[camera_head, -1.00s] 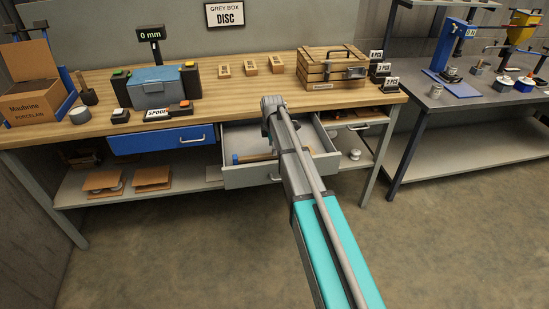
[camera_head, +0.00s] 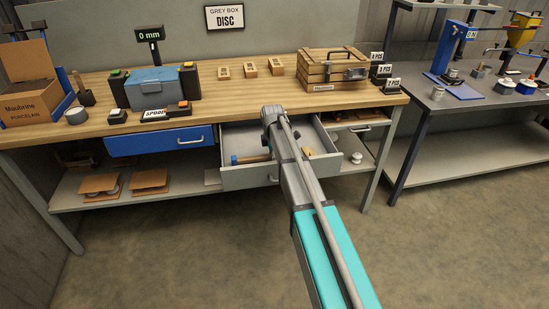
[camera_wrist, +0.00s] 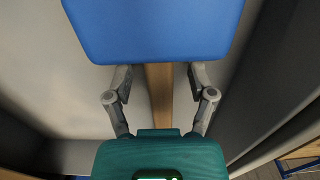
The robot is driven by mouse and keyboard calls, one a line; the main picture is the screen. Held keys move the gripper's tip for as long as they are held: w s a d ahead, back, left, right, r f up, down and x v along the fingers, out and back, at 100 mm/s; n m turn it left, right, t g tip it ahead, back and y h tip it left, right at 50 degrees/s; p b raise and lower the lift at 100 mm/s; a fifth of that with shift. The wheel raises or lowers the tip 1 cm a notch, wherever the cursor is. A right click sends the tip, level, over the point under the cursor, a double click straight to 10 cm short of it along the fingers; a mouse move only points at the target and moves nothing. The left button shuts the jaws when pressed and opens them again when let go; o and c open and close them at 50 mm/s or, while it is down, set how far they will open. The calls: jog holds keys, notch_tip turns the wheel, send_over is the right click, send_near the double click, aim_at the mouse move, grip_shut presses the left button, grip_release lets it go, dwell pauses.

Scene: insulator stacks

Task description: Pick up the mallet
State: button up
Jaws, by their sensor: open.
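The mallet lies in the open grey drawer (camera_head: 250,180). Its blue end (camera_head: 235,160) and part of its wooden handle (camera_head: 256,158) show left of my arm, which hides the rest. In the wrist view the wooden handle (camera_wrist: 159,95) runs between the two fingers of my gripper (camera_wrist: 160,76), with gaps on both sides. My gripper is open and not touching the handle. In the head view my arm hides the gripper.
The wooden bench top (camera_head: 210,108) overhangs the drawer. A closed blue drawer (camera_head: 160,143) is to its left. A wooden crate (camera_head: 325,70) and a blue-grey box (camera_head: 150,88) stand on the bench. The drawer walls stand close around my gripper. The floor in front is clear.

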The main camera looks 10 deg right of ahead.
jog(key=shift+c, duration=0.2)
grip_shut()
jog(key=shift+r, duration=0.1)
dwell(0.5)
notch_tip(320, 180, up, 3)
jog(key=p, duration=0.3)
jog(key=s+r+p, duration=0.9)
jog(key=s+p, duration=0.1)
jog(key=s, duration=0.4)
jog(key=shift+a+r, duration=0.15)
jog(key=shift+r, duration=0.25)
jog(key=shift+s, duration=0.15)
dwell(0.5)
